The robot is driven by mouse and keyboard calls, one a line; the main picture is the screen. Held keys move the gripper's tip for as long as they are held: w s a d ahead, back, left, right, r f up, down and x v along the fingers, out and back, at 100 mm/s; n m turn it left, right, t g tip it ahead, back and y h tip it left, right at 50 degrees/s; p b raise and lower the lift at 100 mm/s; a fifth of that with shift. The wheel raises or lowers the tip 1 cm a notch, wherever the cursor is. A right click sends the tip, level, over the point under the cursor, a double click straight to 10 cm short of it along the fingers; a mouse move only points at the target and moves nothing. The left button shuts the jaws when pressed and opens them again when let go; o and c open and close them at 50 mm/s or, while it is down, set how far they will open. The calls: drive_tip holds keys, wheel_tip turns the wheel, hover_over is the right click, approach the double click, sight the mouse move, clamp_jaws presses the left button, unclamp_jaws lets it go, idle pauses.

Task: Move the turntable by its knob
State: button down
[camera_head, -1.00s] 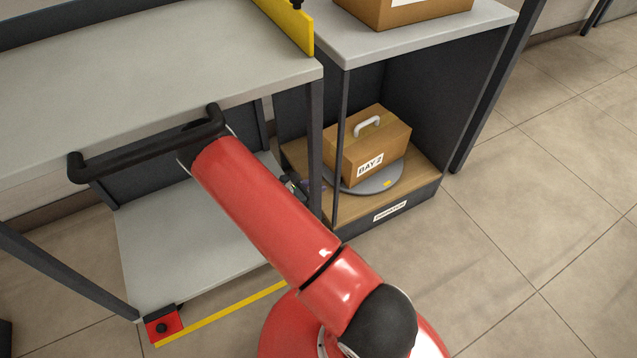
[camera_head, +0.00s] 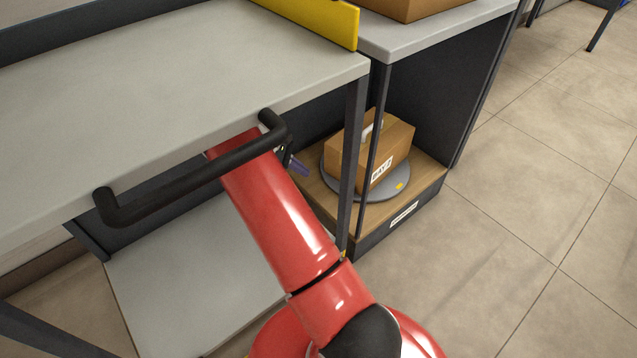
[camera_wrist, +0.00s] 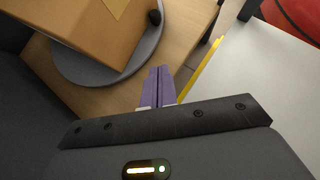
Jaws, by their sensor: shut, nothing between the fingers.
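The turntable is a grey disc (camera_head: 386,193) on the wooden floor of a low cabinet bay, and it also shows in the wrist view (camera_wrist: 95,75). A cardboard box (camera_head: 398,140) labelled BAY with a white handle sits on it. A black knob (camera_wrist: 154,17) stands at the disc's edge in the wrist view; I cannot make it out in the head view. My gripper (camera_wrist: 160,72) has purple fingers closed together, empty and apart from the knob. In the head view, its fingers (camera_head: 299,168) show just left of the disc, partly hidden by my arm.
A dark upright post (camera_head: 353,150) stands between the workbench (camera_head: 190,60) and the bay. A black bar handle (camera_head: 190,185) runs along the bench front, by my red arm. A grey lower shelf (camera_head: 180,275) lies under the bench. Floor at right is clear.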

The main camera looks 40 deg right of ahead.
drive_tip(key=b+x, duration=0.1)
drive_tip(key=x, duration=0.9)
drive_tip(key=shift+s+d+r+b, duration=0.1)
drive_tip(key=shift+s+d+b, duration=0.2)
drive_tip(key=shift+s+d, duration=1)
drive_tip(key=shift+d, duration=0.1)
drive_tip(key=shift+s+d, duration=0.1)
drive_tip(key=shift+s, duration=0.05)
